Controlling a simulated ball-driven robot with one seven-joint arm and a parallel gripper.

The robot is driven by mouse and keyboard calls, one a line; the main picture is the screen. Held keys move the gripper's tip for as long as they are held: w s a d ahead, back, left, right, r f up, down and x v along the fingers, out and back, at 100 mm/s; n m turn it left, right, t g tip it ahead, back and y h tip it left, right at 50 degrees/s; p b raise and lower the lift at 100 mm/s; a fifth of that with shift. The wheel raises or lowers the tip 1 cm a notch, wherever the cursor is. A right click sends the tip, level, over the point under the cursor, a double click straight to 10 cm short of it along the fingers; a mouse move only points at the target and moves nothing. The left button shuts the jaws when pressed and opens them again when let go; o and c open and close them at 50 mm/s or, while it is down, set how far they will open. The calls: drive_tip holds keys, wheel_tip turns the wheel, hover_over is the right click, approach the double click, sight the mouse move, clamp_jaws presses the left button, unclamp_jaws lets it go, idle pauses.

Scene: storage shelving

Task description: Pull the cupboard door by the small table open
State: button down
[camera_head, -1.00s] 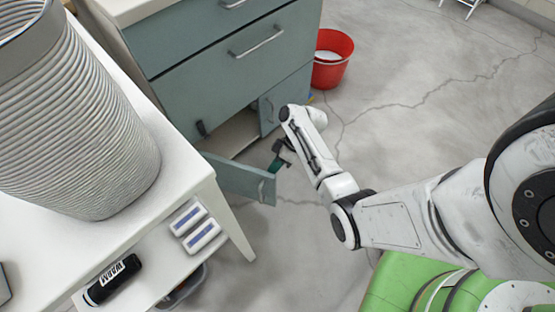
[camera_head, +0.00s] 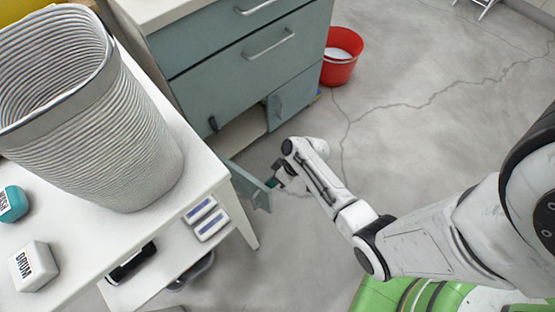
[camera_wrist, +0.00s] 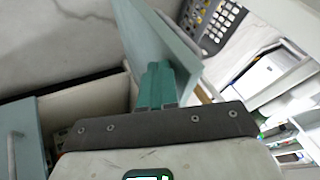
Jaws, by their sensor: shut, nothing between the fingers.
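The grey-green cupboard door (camera_head: 248,188) stands open at the low front of the cabinet (camera_head: 215,85), with its free end out over the floor beside the small white table (camera_head: 190,165). The dark opening shows behind it. My gripper (camera_head: 273,183) is at the door's free end, on the side away from the table. In the wrist view the green fingers (camera_wrist: 155,85) are together and empty, right against or very near the door panel (camera_wrist: 155,40). I cannot tell whether they touch it. The door's handle is not clear now.
A second low door (camera_head: 292,98) is closed at the right. The table carries a ribbed basket (camera_head: 95,120), with small boxes (camera_head: 207,218) on its lower shelf. A red bucket (camera_head: 340,62) stands beyond the cabinet. The floor (camera_head: 420,130) to the right is clear.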

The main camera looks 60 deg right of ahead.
drive_tip(key=w+a+m+t+h+p, duration=0.1)
drive_tip(key=a+m+p, duration=0.1)
drive_tip(key=a, duration=0.7)
drive_tip(key=shift+a+p, duration=0.25)
drive_tip(key=shift+p, duration=0.15)
drive_tip(key=shift+w, duration=0.1)
